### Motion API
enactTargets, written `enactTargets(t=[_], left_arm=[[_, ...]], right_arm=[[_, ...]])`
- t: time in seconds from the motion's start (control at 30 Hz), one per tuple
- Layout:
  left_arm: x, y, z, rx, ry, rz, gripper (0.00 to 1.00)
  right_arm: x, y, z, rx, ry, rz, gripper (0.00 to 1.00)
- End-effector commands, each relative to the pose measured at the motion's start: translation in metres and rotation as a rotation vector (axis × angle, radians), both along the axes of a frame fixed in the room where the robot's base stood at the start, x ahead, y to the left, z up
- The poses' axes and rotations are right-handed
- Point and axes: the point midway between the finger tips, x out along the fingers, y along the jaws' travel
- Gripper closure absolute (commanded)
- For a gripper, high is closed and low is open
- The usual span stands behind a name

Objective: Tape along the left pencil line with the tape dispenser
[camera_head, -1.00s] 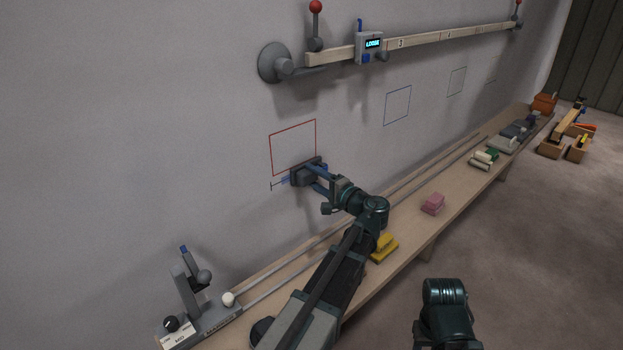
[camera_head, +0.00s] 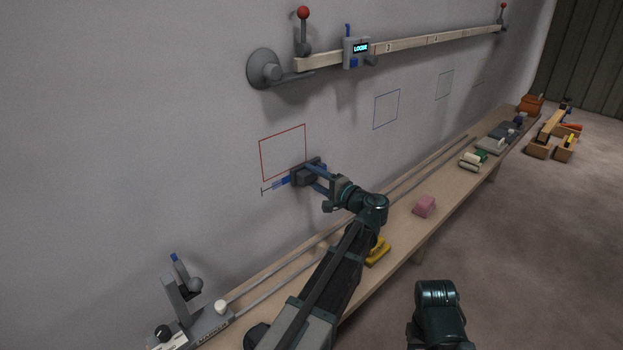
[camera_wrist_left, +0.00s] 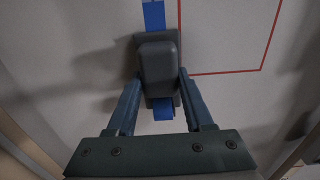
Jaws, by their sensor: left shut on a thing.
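My left gripper (camera_head: 316,181) is shut on the dark grey tape dispenser (camera_head: 304,176) and holds it at the wall, just below the red square. In the left wrist view, the fingers (camera_wrist_left: 154,98) grip the dispenser (camera_wrist_left: 157,68) from both sides, with blue showing at its near end. A short strip of blue tape (camera_head: 281,184) lies on the wall left of the dispenser; it also shows in the left wrist view (camera_wrist_left: 153,16). The left pencil line (camera_head: 264,190) shows only at its left end, with a small end tick; the dispenser and arm hide the rest. My right gripper is out of view.
The red square (camera_head: 283,153) is drawn just above the tape. A long bench (camera_head: 405,231) runs below, bearing rails, a yellow block (camera_head: 377,251), a pink block (camera_head: 424,206) and a marker device (camera_head: 195,318). A ruled wooden bar (camera_head: 420,41) is mounted above.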

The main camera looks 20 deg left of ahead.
Motion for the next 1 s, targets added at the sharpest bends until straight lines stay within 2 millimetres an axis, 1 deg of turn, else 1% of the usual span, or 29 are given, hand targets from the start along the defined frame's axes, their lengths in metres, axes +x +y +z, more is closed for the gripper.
enactTargets(t=[0.2,0.47,0.7,0.9,1.0], left_arm=[[0.013,-0.005,0.000,0.001,0.000,0.000,0.97],[0.017,-0.007,0.000,0.001,0.000,0.001,0.97],[0.030,-0.012,0.000,0.001,0.000,0.000,0.97],[0.031,-0.013,0.000,0.001,0.000,0.000,0.97],[0.036,-0.015,0.000,0.001,0.000,0.000,0.97]], right_arm=[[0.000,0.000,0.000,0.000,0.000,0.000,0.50],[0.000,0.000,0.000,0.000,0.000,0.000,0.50],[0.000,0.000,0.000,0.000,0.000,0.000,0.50],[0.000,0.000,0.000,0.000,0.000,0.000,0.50],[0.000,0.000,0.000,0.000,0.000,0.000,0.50]])
